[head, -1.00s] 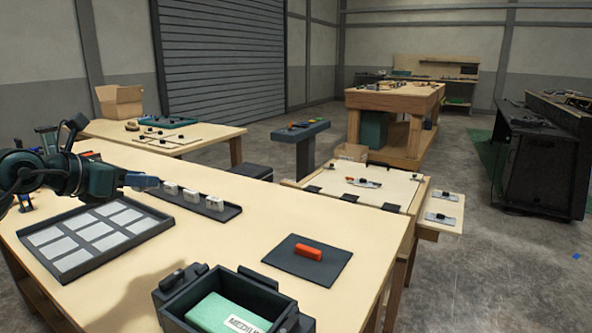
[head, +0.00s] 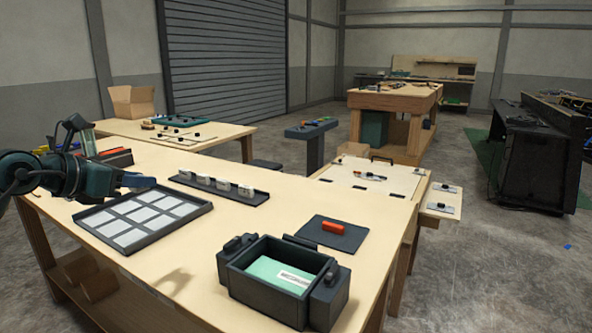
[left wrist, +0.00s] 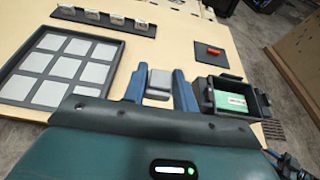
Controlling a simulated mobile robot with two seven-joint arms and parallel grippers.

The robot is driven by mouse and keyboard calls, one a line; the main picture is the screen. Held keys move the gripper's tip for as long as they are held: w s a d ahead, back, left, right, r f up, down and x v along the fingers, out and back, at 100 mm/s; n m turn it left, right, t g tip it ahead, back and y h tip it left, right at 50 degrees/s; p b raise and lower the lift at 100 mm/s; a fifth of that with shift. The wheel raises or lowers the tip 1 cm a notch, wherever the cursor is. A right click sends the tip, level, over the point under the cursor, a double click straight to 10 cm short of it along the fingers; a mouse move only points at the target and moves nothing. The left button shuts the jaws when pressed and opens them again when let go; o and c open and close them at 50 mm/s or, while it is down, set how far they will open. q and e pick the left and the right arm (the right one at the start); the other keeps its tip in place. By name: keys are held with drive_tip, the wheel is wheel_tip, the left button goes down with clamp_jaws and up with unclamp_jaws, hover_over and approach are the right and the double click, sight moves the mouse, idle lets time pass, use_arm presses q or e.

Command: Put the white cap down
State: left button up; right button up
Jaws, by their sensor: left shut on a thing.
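My left gripper (head: 140,182) reaches in from the left in the head view, above the table near the back-left corner of the tray of pale squares (head: 183,238). In the left wrist view, the two blue fingers of my left gripper (left wrist: 160,88) are shut on a white cap (left wrist: 159,80), which looks greyish there. The held cap is not distinguishable in the head view. Several more white caps (head: 223,184) stand in a row on a long dark strip tray (head: 257,201).
A dark bin (head: 250,297) with a green labelled item (head: 272,271) stands at the front. Behind it an orange-red block (head: 333,227) lies on a dark mat (head: 350,240). The wooden tabletop (head: 225,236) is bare between the trays and the bin.

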use_arm(q)
drive_tip(key=s+d+f+m+g+h+p, duration=0.3)
drive_tip(key=s+d+f+m+p, duration=0.1)
drive_tip(key=s+d+p, duration=0.5)
drive_tip(key=s+d+f+p, duration=0.1)
drive_tip(key=s+p, duration=0.5)
drive_tip(key=s, duration=0.6)
drive_tip(key=shift+d+m+g+h, duration=0.2)
drive_tip(key=shift+m+g+h, duration=0.2)
use_arm(e)
wheel_tip(320, 180, up, 4)
drive_tip(key=g+h, duration=0.1)
drive_tip(key=g, duration=0.1)
drive_tip(key=shift+s+n+g, duration=0.15)
drive_tip(key=shift+n+g, duration=0.25)
